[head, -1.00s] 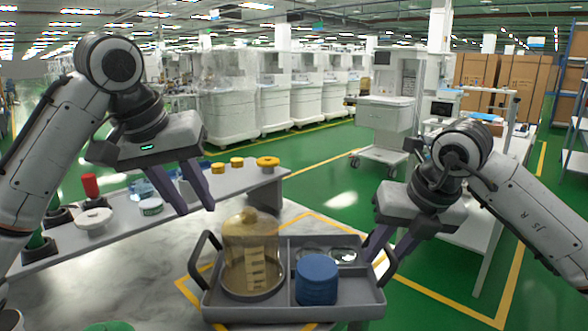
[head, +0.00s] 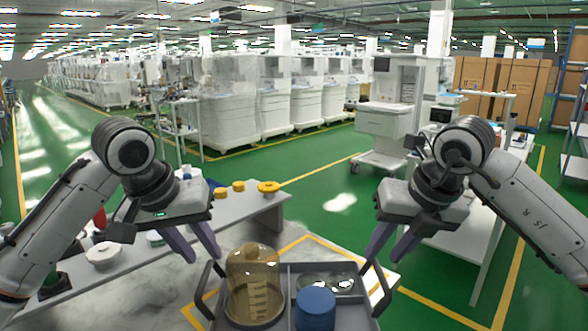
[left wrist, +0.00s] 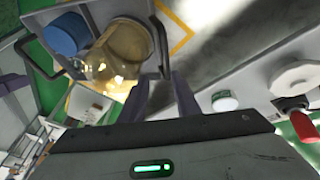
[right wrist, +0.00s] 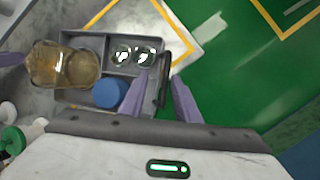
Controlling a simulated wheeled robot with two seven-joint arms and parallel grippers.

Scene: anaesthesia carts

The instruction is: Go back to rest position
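My left gripper (head: 204,260) is open and empty, above and left of the grey tray's left handle. Its parted fingers also show in the left wrist view (left wrist: 160,92). My right gripper (head: 384,258) is open and empty near the tray's right handle; the right wrist view shows the handle between its spread fingers (right wrist: 158,88) in the picture, and I cannot tell if they touch. The grey tray (head: 283,268) holds an amber dome (head: 254,285), a blue round stack (head: 315,308) and clear round pieces (head: 341,282). Its near edge is cut off.
A light grey shelf (head: 245,212) on the left carries yellow rings (head: 268,187), a white round part (head: 102,254) and other parts. A white table (head: 462,238) stands on the right. White carts (head: 228,110) stand behind. Green floor is open between them.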

